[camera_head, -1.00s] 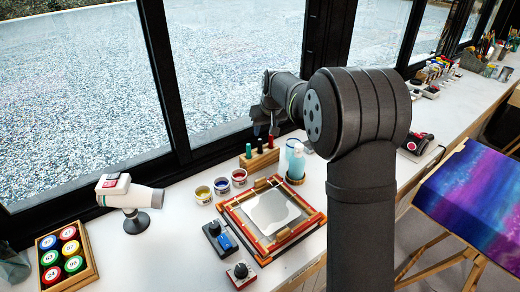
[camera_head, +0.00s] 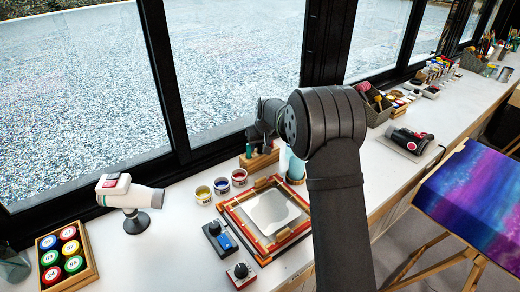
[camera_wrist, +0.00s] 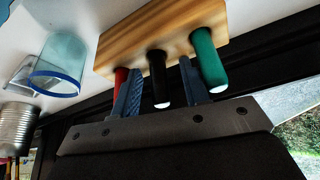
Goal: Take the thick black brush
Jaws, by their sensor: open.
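A wooden block (camera_wrist: 150,35) holds upright handles in a row: red (camera_wrist: 121,77), black (camera_wrist: 158,80) and green (camera_wrist: 208,62). The black handle is the thick black brush, and it stands between my fingers in the wrist view. My gripper (camera_wrist: 160,74) is open, one finger between red and black, the other between black and green. In the head view my gripper (camera_head: 261,142) is over the same block (camera_head: 258,160), hiding the black brush; the green handle (camera_head: 249,151) shows beside it.
Three paint jars (camera_head: 221,186) and a framed screen (camera_head: 268,212) lie in front. A white hand tool (camera_head: 128,192) stands left. The window frame is behind. A clear cup (camera_wrist: 58,68) shows in the wrist view.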

